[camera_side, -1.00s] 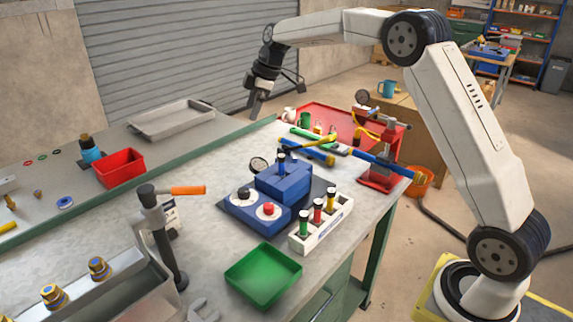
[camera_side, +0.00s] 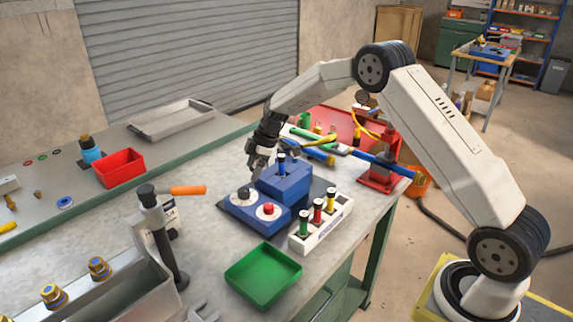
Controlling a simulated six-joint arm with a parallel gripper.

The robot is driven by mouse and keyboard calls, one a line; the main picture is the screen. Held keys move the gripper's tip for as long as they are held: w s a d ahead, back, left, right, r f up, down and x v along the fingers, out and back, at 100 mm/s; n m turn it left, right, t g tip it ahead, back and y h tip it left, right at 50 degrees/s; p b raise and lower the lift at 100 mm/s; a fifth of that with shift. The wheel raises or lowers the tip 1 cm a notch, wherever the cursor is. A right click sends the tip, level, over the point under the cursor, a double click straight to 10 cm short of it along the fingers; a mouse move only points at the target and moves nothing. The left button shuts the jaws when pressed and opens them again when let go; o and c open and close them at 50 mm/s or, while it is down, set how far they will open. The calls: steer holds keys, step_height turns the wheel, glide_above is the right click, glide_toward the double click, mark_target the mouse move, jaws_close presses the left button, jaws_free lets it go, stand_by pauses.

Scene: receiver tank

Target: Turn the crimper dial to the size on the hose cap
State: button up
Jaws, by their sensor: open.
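The blue crimper (camera_side: 283,187) stands on a dark mat on the bench. On its lower front part are a black dial knob (camera_side: 243,193) and a red button (camera_side: 268,209). A short hose piece with a blue band (camera_side: 282,162) stands upright in the top of the crimper. Any size mark on its cap or on the dial is too small to read. My gripper (camera_side: 257,171) points down just behind and above the black dial, to the left of the hose piece. It is open and appears apart from the dial, with nothing seen between its fingers.
A white rack (camera_side: 322,231) with several colour-banded hose pieces stands right of the crimper. A green tray (camera_side: 263,275) lies in front. A black post with an orange handle (camera_side: 188,190) rises at left. Tools and a red press (camera_side: 380,180) are behind right.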

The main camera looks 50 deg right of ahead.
mark_target(244, 191)
steer(key=shift+x, duration=3.9)
steer(key=shift+c, duration=0.3)
jaws_close()
steer(key=shift+m, duration=0.5)
steer(key=m+h, duration=0.1)
steer(key=m, duration=0.1)
steer(key=m+t+h, duration=0.1)
steer(key=m, duration=0.2)
steer(key=shift+s, duration=0.1)
steer(key=shift+a+m+t+h, duration=0.15)
steer(key=shift+m+h, duration=0.4)
steer(key=shift+m, duration=0.8)
steer(key=shift+m+t+h, duration=0.15)
steer(key=shift+m+h, duration=0.4)
steer(key=shift+m, duration=1.1)
